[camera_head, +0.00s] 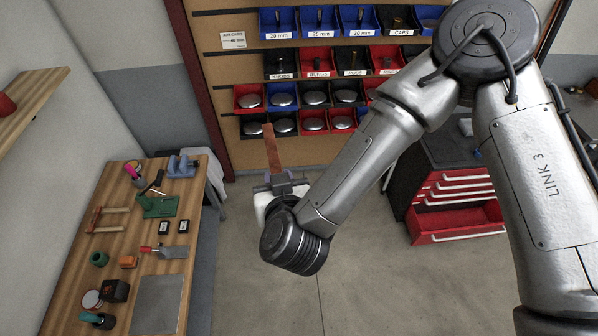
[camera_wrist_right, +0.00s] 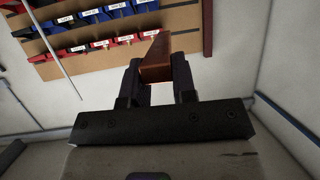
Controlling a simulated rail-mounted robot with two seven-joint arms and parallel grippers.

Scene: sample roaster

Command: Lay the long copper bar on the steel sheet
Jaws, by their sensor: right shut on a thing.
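The long copper bar (camera_head: 271,148) is brown and sticks out upward from my right gripper (camera_head: 277,183) in the head view. In the right wrist view the bar (camera_wrist_right: 157,58) sits between the two dark fingers of my right gripper (camera_wrist_right: 158,80), which is shut on it. The bar is in the air, right of the bench and apart from it. The steel sheet (camera_head: 157,305) is a flat grey rectangle on the bench's near right part; its visible top is bare. My left gripper is not in view.
The wooden workbench (camera_head: 118,235) at left holds a blue vise (camera_head: 181,167), a green stand (camera_head: 158,206), a red-handled scraper (camera_head: 165,252) and a black box (camera_head: 115,290) left of the sheet. A pegboard of bins (camera_head: 314,97) stands behind; a red drawer cabinet (camera_head: 457,205) stands right.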

